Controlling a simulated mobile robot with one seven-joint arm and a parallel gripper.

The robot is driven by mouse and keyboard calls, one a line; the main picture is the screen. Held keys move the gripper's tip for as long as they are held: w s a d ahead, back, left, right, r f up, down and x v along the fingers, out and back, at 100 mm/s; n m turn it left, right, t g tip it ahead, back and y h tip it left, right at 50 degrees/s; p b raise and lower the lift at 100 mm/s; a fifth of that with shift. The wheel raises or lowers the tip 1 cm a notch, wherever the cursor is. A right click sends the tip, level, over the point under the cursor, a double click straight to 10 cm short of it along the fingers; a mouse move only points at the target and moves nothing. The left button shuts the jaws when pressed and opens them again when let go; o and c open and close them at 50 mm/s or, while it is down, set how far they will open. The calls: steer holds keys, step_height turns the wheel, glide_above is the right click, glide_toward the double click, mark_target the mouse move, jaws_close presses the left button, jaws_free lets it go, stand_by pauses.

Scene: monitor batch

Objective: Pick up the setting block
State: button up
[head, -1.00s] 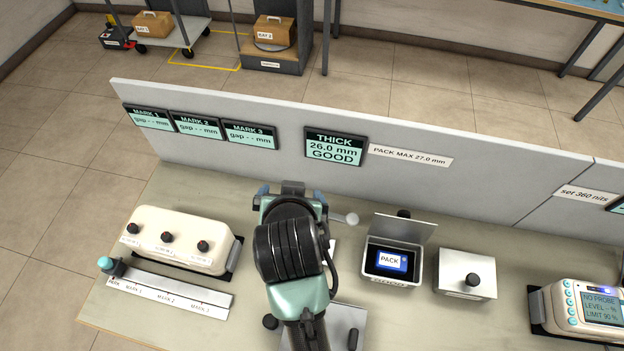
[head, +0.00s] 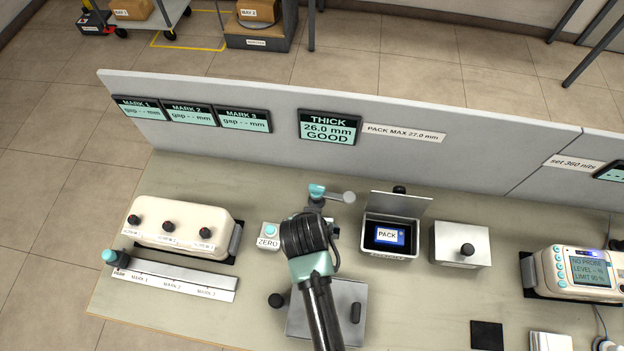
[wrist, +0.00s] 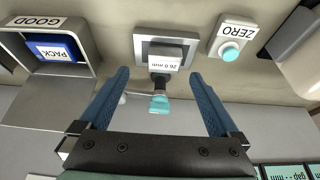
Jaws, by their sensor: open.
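The setting block looks to be the pale block marked 26.0 mm (wrist: 165,53) in the wrist view, on a grey square plate (wrist: 145,42). A dark stem with a teal end (wrist: 159,103) stands beside it, between my fingers in the picture. My gripper (wrist: 159,76) is open, with one blue finger on each side of that stem. The fingertips appear short of the block, and nothing is held. In the head view my arm hides the block and most of my gripper; the teal gauge part (head: 317,191) shows just beyond my wrist.
The ZERO button box (head: 270,236) is close to the left of my wrist. The open bin with the PACK item (head: 390,236) stands to the right, with a lidded metal box (head: 460,245) beyond it. A metal plate with black knobs (head: 300,318) lies under my forearm. A grey panel (head: 250,158) runs behind.

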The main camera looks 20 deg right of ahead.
steer(key=x, duration=0.3)
steer(key=shift+w+a+f, duration=0.15)
steer(key=shift+w+a, duration=0.05)
steer(key=shift+a, duration=0.1)
steer(key=shift+w+d+f, duration=0.15)
steer(key=shift+w+f, duration=0.05)
steer(key=shift+f, duration=0.3)
jaws_close()
